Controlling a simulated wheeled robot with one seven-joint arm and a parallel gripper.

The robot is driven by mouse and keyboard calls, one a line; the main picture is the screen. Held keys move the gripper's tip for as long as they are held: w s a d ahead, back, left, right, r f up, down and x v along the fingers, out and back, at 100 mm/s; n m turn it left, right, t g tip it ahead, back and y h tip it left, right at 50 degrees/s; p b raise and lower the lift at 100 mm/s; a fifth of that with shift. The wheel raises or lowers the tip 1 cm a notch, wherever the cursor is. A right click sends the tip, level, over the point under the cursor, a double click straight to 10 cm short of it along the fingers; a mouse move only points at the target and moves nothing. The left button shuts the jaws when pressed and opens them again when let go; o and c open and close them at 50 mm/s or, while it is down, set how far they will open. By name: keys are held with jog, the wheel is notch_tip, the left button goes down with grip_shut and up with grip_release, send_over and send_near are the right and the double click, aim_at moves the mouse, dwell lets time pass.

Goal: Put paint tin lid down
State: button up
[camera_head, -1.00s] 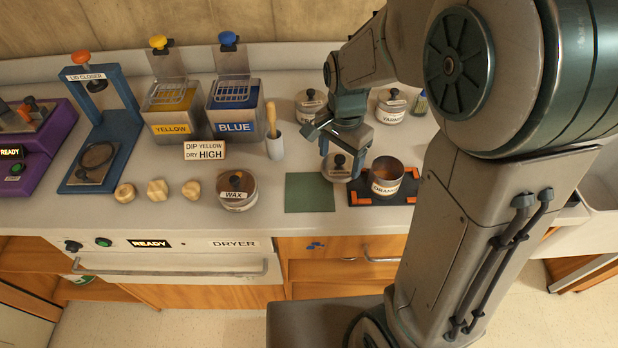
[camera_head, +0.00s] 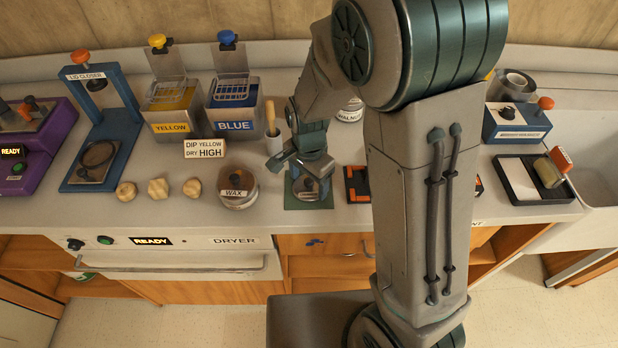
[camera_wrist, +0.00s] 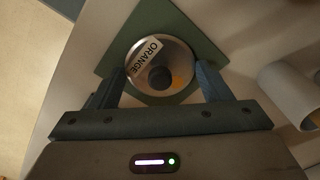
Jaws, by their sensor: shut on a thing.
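The round silver paint tin lid (camera_wrist: 172,52) has a dark knob and a label reading ORANGE. My gripper (camera_wrist: 160,78) is shut on it, one finger on either side. The lid is over the green mat (camera_wrist: 198,38) in the wrist view. In the head view my gripper (camera_head: 307,180) holds the lid (camera_head: 304,189) at the green mat (camera_head: 292,204). I cannot tell whether the lid touches the mat. The open orange tin is hidden behind my arm.
The wax tin (camera_head: 238,198) stands left of the mat. The black tray with orange corners (camera_head: 352,192) is close on its right, partly hidden by my arm. A brush holder (camera_head: 274,146) stands behind. A pale cylinder (camera_wrist: 290,92) shows at right in the wrist view.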

aim_at(308, 180)
jog(key=shift+f, duration=0.1)
jog(key=o, duration=0.5)
jog(key=shift+f, duration=0.1)
jog(key=o, duration=0.5)
jog(key=shift+c, duration=0.2)
notch_tip(308, 180, up, 12)
jog(key=r, duration=0.1)
jog(key=s+d+r+n+t, duration=0.3)
jog(key=s+d+n, duration=0.6)
jog(key=s+d, duration=0.3)
jog(key=shift+s+r+n, duration=0.3)
jog(key=shift+s+r, duration=0.05)
jog(key=shift+r, duration=0.25)
